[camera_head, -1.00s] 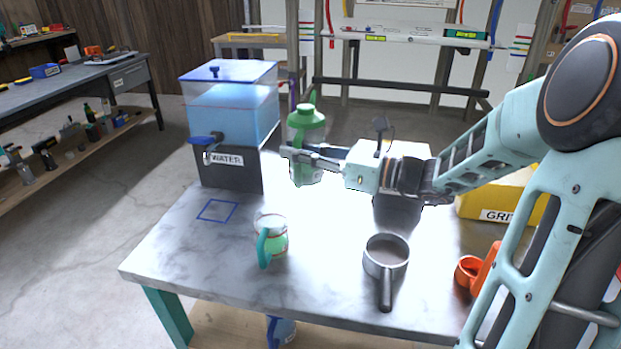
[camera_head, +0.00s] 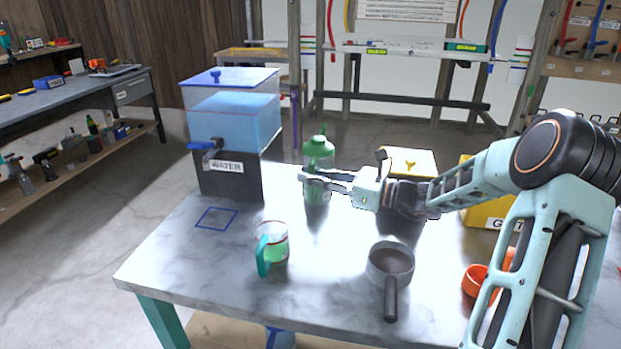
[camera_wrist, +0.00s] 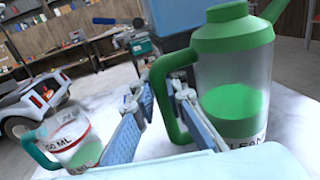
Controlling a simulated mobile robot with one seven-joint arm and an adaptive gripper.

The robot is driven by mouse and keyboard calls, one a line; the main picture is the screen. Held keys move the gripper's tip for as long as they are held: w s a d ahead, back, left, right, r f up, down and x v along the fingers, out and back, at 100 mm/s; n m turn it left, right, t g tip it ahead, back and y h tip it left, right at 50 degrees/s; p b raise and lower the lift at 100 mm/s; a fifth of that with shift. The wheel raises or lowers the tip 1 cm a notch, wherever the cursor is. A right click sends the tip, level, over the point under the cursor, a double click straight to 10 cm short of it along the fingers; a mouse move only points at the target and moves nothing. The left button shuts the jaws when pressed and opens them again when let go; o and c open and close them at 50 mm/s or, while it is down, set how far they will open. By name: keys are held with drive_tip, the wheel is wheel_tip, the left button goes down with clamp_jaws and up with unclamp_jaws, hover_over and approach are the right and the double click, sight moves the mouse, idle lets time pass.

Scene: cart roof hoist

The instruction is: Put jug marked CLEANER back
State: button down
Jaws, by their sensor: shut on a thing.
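The jug marked CLEANER (camera_head: 319,152) is clear with a green lid, green handle and green liquid. It stands upright at the table's back edge, right of the water tank. In the wrist view the jug (camera_wrist: 232,100) fills the right side, its label partly cut off. My gripper (camera_head: 308,178) is shut on the jug's handle; in the wrist view its fingers (camera_wrist: 160,105) lie on both sides of the green handle. The jug's base is at or close to the tabletop; I cannot tell whether it touches.
The blue WATER tank (camera_head: 232,130) stands left of the jug. A measuring cup with green liquid (camera_head: 272,246), a dark pot (camera_head: 390,262), an orange mug (camera_head: 476,280) and yellow-topped boxes (camera_head: 408,160) stand on the table (camera_head: 200,265). A blue outlined square (camera_head: 216,218) is bare.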

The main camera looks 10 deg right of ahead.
drive_tip(key=shift+f, duration=0.1)
drive_tip(key=c, duration=2.4)
unclamp_jaws()
drive_tip(key=shift+f, duration=0.25)
drive_tip(key=o, duration=0.4)
drive_tip(key=shift+o, duration=0.2)
drive_tip(key=shift+f+b, duration=0.15)
drive_tip(key=shift+b, duration=0.35)
drive_tip(key=p+v, duration=0.2)
drive_tip(key=v, duration=0.8)
drive_tip(key=shift+s+d+r+p, duration=0.2)
drive_tip(key=shift+d+r+p, duration=0.1)
drive_tip(key=shift+d+r, duration=0.1)
